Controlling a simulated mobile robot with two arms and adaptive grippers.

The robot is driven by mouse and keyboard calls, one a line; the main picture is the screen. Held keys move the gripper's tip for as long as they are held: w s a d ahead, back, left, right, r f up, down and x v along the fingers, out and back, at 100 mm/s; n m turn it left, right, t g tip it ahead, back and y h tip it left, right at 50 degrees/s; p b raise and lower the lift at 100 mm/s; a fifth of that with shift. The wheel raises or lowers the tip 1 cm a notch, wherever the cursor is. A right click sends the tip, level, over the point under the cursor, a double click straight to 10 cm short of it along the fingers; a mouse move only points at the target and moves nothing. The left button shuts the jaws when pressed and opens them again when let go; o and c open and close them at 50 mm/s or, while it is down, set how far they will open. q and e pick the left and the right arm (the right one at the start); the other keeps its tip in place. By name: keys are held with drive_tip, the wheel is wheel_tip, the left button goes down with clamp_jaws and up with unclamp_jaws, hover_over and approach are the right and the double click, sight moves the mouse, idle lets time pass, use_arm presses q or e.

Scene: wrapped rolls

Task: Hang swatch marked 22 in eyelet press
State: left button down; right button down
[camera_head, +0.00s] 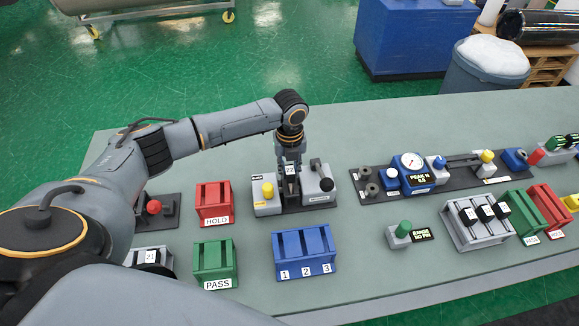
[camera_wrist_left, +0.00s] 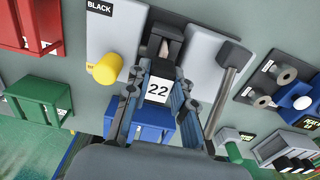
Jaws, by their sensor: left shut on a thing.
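The swatch marked 22 (camera_head: 290,170) is held upright at the eyelet press (camera_head: 265,206). In the left wrist view the swatch (camera_wrist_left: 158,90) shows its white label between the fingers. My left gripper (camera_head: 289,160) is shut on it, pointing down over the middle of the press. The press has a yellow knob (camera_wrist_left: 107,68) on one side and a dark lever (camera_wrist_left: 226,85) on the other. The fingers hide part of the swatch, and I cannot tell whether it touches the press. My right gripper is not in view.
A red HOLD rack (camera_head: 213,203), a green PASS rack (camera_head: 215,262) and a blue rack numbered 1 2 3 (camera_head: 304,254) stand nearby. A gauge bench (camera_head: 366,190) lies right of the press. A grey rack (camera_head: 478,228) holds several swatches. Bare table lies behind the press.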

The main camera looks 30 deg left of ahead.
use_arm(q)
drive_tip(key=shift+f+b, duration=0.7)
drive_tip(key=shift+f, duration=0.8)
drive_tip(key=c, duration=1.1)
unclamp_jaws()
drive_tip(key=shift+o, duration=0.2)
wheel_tip(320, 180, up, 12)
drive_tip(key=shift+r, duration=0.1)
